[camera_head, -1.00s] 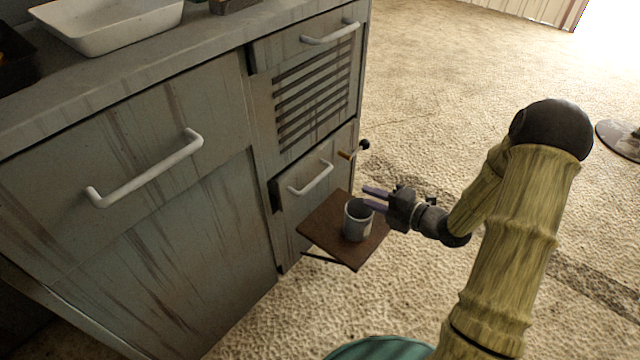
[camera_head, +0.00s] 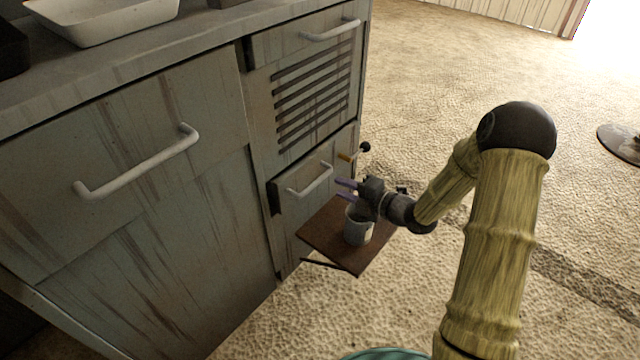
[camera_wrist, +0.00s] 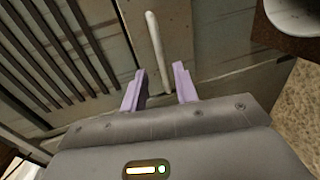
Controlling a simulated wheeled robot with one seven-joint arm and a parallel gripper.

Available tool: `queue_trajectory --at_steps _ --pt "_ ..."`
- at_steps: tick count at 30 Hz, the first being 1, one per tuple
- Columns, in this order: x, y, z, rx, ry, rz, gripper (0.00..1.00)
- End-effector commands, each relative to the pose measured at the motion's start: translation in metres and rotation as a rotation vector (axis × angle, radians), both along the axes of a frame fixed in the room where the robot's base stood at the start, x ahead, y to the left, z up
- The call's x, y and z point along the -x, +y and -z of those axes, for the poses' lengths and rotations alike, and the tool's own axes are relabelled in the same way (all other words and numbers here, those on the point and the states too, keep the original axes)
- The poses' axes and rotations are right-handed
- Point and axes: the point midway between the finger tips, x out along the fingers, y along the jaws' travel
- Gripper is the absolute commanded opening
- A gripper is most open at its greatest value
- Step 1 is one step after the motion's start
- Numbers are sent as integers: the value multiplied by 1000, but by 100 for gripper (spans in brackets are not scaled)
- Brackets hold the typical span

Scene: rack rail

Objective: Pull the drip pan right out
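The low drawer front (camera_head: 300,205) under the louvred panel has a white bar handle (camera_head: 312,182); I take it for the drip pan, though no label shows. It looks closed in the cabinet. My gripper (camera_head: 342,189) is open and empty, to the right of this handle and pointing at it. In the wrist view, the handle (camera_wrist: 155,45) stands just beyond and roughly between the two purple fingers (camera_wrist: 160,88), apart from them. The pan's inside is hidden.
A grey mug (camera_head: 358,228) stands on a brown fold-out shelf (camera_head: 325,235), just below my gripper. A knobbed lever (camera_head: 364,147) sticks out at the cabinet's right edge. Other handles are on the upper drawer (camera_head: 332,31) and large left drawer (camera_head: 140,165).

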Motion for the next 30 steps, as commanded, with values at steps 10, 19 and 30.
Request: queue_trajectory --at_steps 10,19,30 --pt "-37 48 16 -1 -2 -2 30" --pt "-53 68 18 -1 1 0 30" --pt "-53 67 18 0 1 1 2"
